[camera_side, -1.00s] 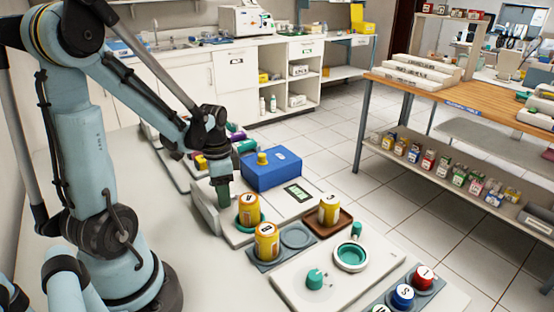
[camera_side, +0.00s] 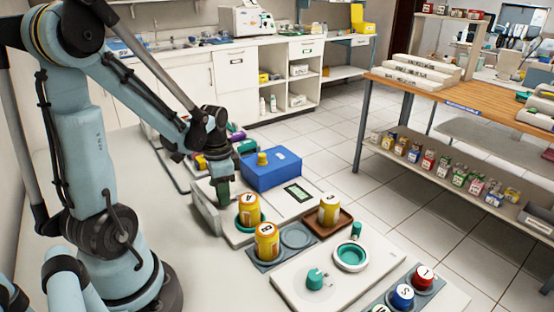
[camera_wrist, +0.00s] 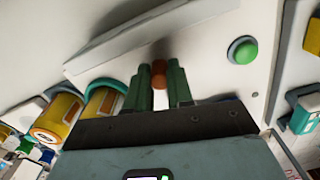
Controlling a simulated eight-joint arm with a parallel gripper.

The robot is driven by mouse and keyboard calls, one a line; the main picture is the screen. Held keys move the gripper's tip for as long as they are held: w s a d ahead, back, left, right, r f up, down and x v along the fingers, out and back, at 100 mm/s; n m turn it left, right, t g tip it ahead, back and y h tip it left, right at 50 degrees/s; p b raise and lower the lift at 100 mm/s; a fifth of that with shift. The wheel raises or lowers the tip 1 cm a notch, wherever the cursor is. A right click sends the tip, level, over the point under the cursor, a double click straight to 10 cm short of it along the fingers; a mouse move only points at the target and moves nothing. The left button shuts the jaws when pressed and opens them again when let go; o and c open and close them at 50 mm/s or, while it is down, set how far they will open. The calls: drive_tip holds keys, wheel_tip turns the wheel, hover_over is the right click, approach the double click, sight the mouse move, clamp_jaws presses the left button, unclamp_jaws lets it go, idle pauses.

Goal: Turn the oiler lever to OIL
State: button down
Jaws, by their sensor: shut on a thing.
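My gripper (camera_side: 223,193) points down at the white unit, left of the yellow can marked A (camera_side: 249,208). In the wrist view its two green fingers (camera_wrist: 159,72) are shut on a small round orange-brown piece (camera_wrist: 159,80), which I take to be the oiler lever. Only its end shows between the fingers. The lever is hidden in the side view, and I cannot read an OIL mark or its angle.
A green button (camera_wrist: 242,50) sits on the white surface. A raised white plate (camera_side: 206,213) stands close beside my gripper. A yellow can marked B (camera_side: 267,241), a blue box (camera_side: 271,170) and a brown tray (camera_side: 335,222) are near.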

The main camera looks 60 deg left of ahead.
sight(235, 209)
drive_tip(key=n, duration=0.1)
drive_tip(key=d+n, duration=0.1)
drive_tip(key=n, duration=0.2)
drive_tip(key=shift+w+d, duration=0.25)
drive_tip(key=shift+d, duration=0.1)
drive_tip(key=shift+w+d+n, duration=0.2)
drive_tip(key=shift+d+n, duration=0.1)
drive_tip(key=shift+n, duration=0.8)
drive_tip(key=shift+w+d+n, duration=0.2)
drive_tip(key=shift+d+n, duration=0.05)
drive_tip(key=shift+n, duration=0.85)
drive_tip(key=c, duration=1)
unclamp_jaws()
drive_tip(key=shift+d, duration=0.1)
drive_tip(key=shift+r, duration=0.15)
wheel_tip(235, 209, up, 8)
